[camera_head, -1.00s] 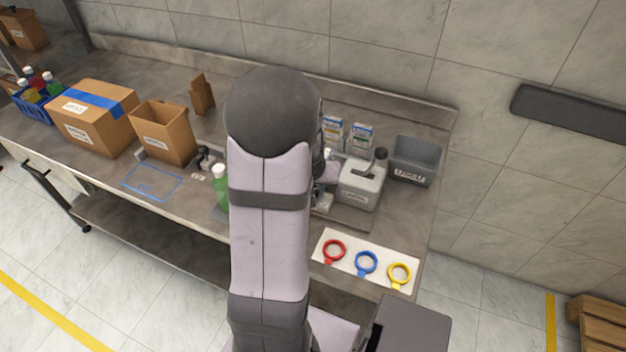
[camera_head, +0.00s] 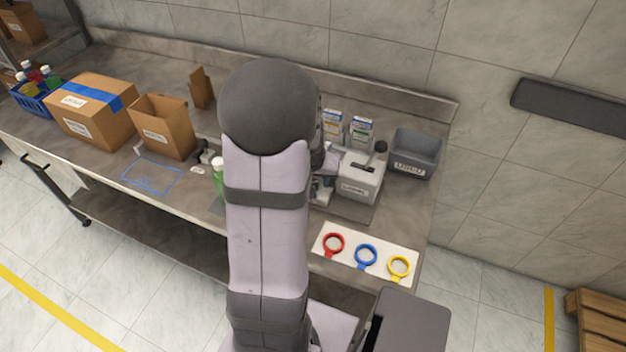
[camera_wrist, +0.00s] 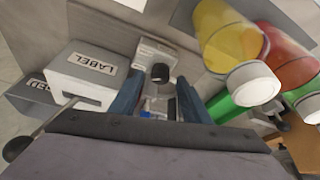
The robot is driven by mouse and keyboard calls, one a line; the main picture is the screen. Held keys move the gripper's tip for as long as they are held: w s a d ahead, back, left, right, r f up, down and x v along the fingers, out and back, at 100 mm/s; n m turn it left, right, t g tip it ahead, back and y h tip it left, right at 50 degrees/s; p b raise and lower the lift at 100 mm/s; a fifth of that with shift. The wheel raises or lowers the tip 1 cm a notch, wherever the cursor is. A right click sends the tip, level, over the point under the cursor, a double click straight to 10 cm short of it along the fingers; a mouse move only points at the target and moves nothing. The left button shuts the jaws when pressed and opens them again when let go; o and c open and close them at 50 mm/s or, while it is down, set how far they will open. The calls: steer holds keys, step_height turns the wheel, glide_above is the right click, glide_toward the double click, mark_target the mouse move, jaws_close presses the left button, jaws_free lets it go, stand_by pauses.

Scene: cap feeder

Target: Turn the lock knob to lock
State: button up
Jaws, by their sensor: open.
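A black round knob (camera_wrist: 160,73), which looks like the lock knob, shows in the wrist view between and beyond my gripper's two blue fingers (camera_wrist: 158,98). The gripper is open, one finger to each side of the knob in the picture. I cannot tell whether they touch it or which way it is turned. The light grey labelled feeder box (camera_wrist: 85,75) stands to the left in that view. In the head view the feeder box (camera_head: 359,182) is right of my arm, with a black ball-ended lever (camera_head: 381,147). My arm hides most of the gripper there.
Yellow (camera_wrist: 228,35), red (camera_wrist: 285,58) and green (camera_wrist: 230,107) bottles crowd the right of the wrist view. A grey bin (camera_head: 415,155) and two small cartons (camera_head: 360,132) stand near the feeder. Red, blue and yellow rings (camera_head: 366,256) lie on a white mat in front.

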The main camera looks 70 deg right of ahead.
steer(key=v, duration=0.6)
steer(key=shift+b, duration=0.45)
steer(key=shift+r, duration=0.1)
